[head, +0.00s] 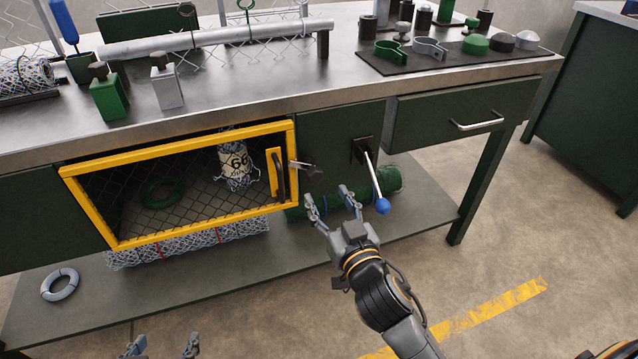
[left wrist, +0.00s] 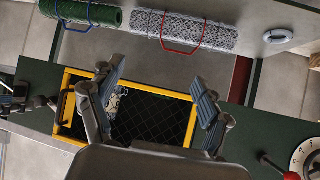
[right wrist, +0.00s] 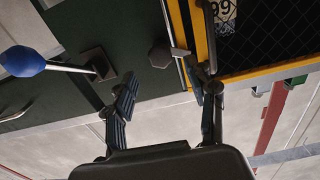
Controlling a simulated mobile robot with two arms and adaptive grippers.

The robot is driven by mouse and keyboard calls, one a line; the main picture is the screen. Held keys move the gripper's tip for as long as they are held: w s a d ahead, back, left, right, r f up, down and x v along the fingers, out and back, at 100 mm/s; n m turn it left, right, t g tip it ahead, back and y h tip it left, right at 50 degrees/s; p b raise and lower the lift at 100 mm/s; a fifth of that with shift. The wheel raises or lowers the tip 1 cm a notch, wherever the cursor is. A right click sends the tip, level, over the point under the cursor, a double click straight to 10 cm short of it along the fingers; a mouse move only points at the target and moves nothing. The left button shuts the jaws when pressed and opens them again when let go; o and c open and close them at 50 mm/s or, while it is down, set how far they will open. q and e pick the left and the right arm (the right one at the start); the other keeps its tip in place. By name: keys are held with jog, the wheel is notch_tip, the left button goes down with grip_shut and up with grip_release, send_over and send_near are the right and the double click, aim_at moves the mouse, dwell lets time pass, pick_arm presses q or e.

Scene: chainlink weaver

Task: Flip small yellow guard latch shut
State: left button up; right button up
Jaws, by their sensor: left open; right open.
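The yellow-framed mesh guard (head: 180,160) sits closed-looking in the green bench front, with a dark handle (head: 279,178) at its right side. Beside its right edge is a small latch (head: 305,167), a pale metal bar with a dark knob, lying nearly level. In the right wrist view the latch knob (right wrist: 160,55) lies just beyond the fingers, next to the yellow frame (right wrist: 200,40). I cannot tell whether its bar overlaps the frame. My right gripper (head: 331,197) is open and empty, below and right of the latch. My left gripper (head: 160,346) is open and empty at the bottom edge.
A lever with a blue ball (head: 382,205) hangs just right of my right gripper. A green roll (head: 385,182) lies behind on the lower shelf. Inside the guard are a wire roll labelled 66 (head: 236,163) and a green coil (head: 161,192). Floor in front is clear.

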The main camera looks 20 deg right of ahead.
aim_at(317, 179)
jog(key=w, duration=0.4)
jog(key=shift+w, duration=0.2)
pick_arm(q)
jog(key=shift+w+d+r+t+h, duration=0.2)
jog(key=shift+w+r+t, duration=0.2)
jog(key=shift+w+r, duration=0.15)
jog(key=shift+w+d+r+t+h, duration=0.1)
jog(key=shift+w+d+r+t, duration=0.1)
jog(key=shift+w+r+t, duration=0.3)
pick_arm(e)
jog(key=shift+w+a, duration=0.1)
jog(key=shift+w, duration=0.5)
pick_arm(q)
jog(key=shift+s, duration=0.1)
pick_arm(e)
jog(key=c, duration=1.2)
pick_arm(q)
jog(key=shift+s, duration=0.1)
pick_arm(e)
jog(key=shift+o, duration=0.2)
